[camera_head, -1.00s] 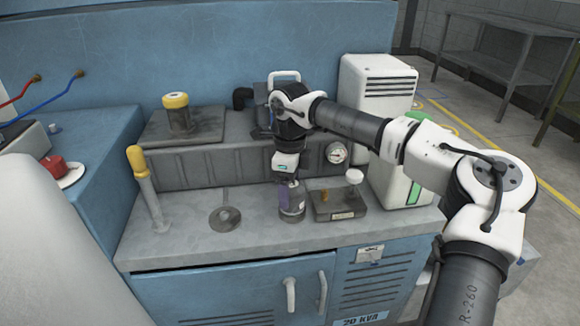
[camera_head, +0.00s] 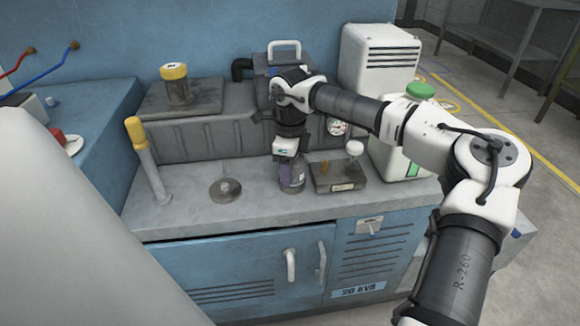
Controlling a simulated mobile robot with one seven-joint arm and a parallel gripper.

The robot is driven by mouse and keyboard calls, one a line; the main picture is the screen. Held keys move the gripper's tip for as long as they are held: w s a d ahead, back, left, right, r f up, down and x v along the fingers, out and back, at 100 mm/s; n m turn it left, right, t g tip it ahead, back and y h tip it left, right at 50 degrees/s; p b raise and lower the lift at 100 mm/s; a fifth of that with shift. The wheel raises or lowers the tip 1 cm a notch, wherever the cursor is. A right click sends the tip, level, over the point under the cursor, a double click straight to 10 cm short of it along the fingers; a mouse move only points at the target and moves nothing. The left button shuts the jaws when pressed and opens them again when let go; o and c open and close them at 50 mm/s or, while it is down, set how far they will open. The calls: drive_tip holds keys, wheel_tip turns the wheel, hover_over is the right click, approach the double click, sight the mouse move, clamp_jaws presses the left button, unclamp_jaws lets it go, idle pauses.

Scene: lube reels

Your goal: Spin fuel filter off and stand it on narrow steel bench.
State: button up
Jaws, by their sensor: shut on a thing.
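A small grey cylinder with a purple patch (camera_head: 291,180) stands upright on the grey worktop below my arm; it looks like the fuel filter. My gripper (camera_head: 289,160) points straight down from above and is shut on its top. The fingers are small and partly hidden, so their exact hold is hard to see. A grey steel bench (camera_head: 513,18) with a lower shelf stands on the floor at the back right, cut off by the top edge.
A flat round disc (camera_head: 225,190) and a yellow-topped lever (camera_head: 146,160) are left. A white cabinet (camera_head: 380,65) and green-capped container (camera_head: 420,90) stand right. Open floor lies beyond.

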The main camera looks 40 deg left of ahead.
drive_tip(key=shift+r+n+p, duration=0.2)
drive_tip(key=shift+n+p, duration=0.45)
drive_tip(key=shift+n, duration=0.25)
drive_tip(key=shift+c, duration=0.2)
drive_tip(key=shift+f+n, duration=0.15)
drive_tip(key=shift+n, duration=0.15)
drive_tip(key=shift+r+p, duration=0.85)
drive_tip(key=shift+r, duration=0.4)
drive_tip(key=shift+r, duration=0.15)
drive_tip(key=shift+r+p, duration=1.8)
drive_tip(key=shift+r, duration=0.55)
